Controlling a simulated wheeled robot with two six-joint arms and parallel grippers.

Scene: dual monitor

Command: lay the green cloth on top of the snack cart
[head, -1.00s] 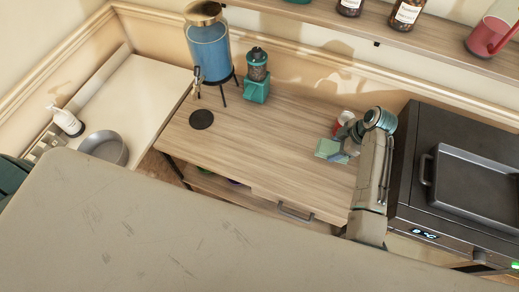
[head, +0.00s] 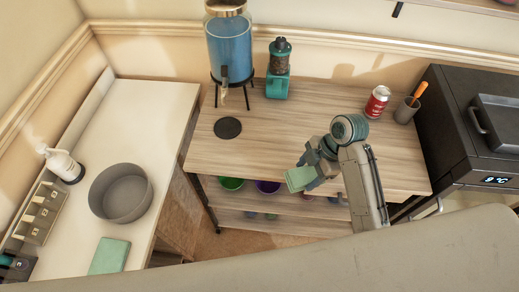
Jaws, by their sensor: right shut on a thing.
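My right gripper (head: 312,170) is shut on a pale green folded cloth (head: 299,179). The cloth sticks out to the left of the fingers, over the front part of the snack cart's wooden top (head: 300,122). Its height above the top is hard to tell. My right arm hides part of the cart's front right. A second flat green piece (head: 110,255) lies on the white counter at the lower left; I cannot tell whether it is cloth. My left gripper is not in view.
A blue drink dispenser (head: 230,45), a black disc (head: 228,127), a teal grinder (head: 279,70), a red can (head: 377,101) and a grey cup (head: 406,110) stand on the cart. A grey bowl (head: 121,193) and a soap bottle (head: 62,164) are on the counter. A black oven (head: 470,125) stands right.

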